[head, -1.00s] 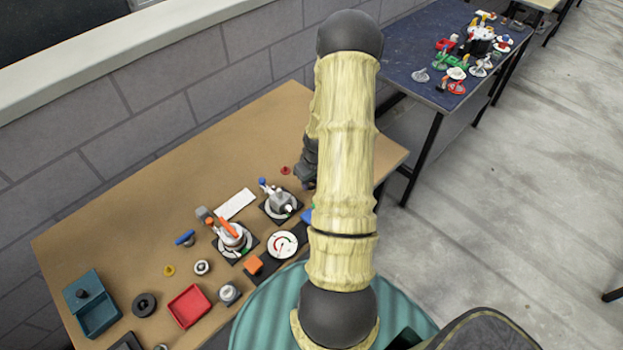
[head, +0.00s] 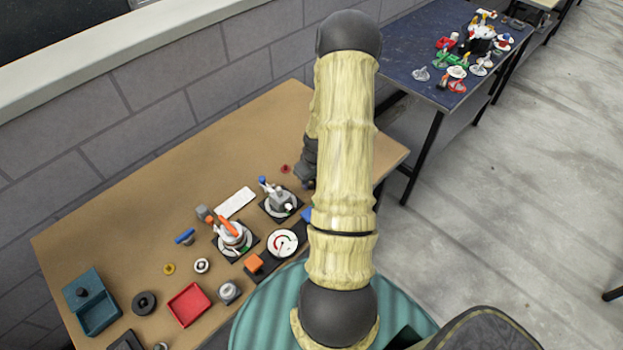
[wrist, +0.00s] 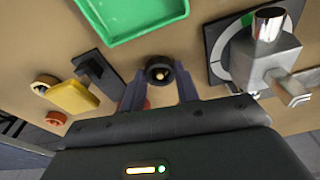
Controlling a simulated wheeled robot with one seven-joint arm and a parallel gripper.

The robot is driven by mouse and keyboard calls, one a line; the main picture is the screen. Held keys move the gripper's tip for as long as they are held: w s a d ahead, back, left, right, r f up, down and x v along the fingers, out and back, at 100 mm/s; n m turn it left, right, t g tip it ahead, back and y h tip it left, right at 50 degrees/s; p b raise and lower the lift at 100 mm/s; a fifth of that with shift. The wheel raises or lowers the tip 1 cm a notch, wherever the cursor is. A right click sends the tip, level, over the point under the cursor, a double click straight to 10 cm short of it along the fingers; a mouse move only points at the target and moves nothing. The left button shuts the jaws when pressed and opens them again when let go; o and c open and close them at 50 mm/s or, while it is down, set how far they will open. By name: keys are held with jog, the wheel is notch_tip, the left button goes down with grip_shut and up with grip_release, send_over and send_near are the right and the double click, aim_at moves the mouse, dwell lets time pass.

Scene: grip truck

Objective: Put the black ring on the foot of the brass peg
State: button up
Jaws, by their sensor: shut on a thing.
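In the wrist view the black ring (wrist: 150,67) sits between the tips of my gripper (wrist: 161,78), which is shut on it. The rounded brass tip of the brass peg (wrist: 160,74) shows inside the ring's hole, so the ring surrounds the peg as seen from above. I cannot tell how far down the peg the ring is, or whether it touches the board. In the head view my arm hides the ring, the peg and my fingertips.
In the wrist view a green tray (wrist: 125,28) lies just beyond the ring. A grey fixture with a shiny cylinder (wrist: 268,25) stands to the right. A yellow block (wrist: 70,97) is to the left. In the head view a red tray (head: 188,305) lies at the front left.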

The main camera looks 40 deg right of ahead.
jog(key=shift+f, duration=0.25)
dwell(0.3)
jog(key=o, duration=1.4)
jog(key=shift+c, duration=0.2)
jog(key=shift+r, duration=0.15)
jog(key=shift+r+p, duration=3.25)
jog(key=shift+r, duration=0.45)
